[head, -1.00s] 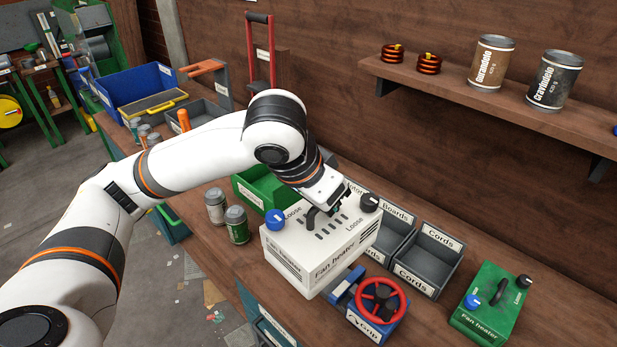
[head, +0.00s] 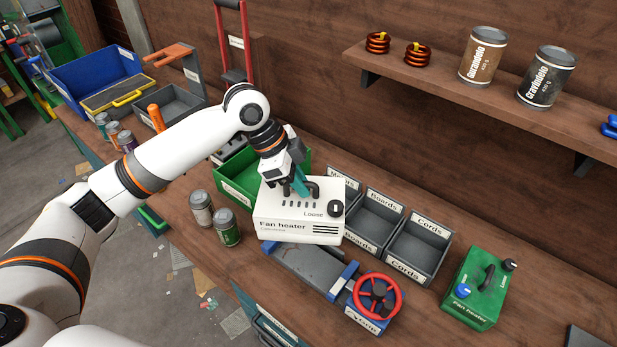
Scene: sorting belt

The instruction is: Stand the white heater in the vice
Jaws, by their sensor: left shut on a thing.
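The blue vice (head: 343,284), with a red handwheel (head: 377,296) and a grey bed (head: 305,268), sits on the bench in front of and to the right of the heater. The heater's lower edge overlaps the vice's far side in the picture; I cannot tell whether they touch. My right gripper is not in view.
A green fan heater (head: 478,290) stands at the right. Grey bins labelled Boards (head: 373,222) and Cords (head: 418,250) are behind the vice. A green bin (head: 240,190) is behind the heater. Two cans (head: 226,228) stand left of it. A shelf (head: 480,105) hangs above.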

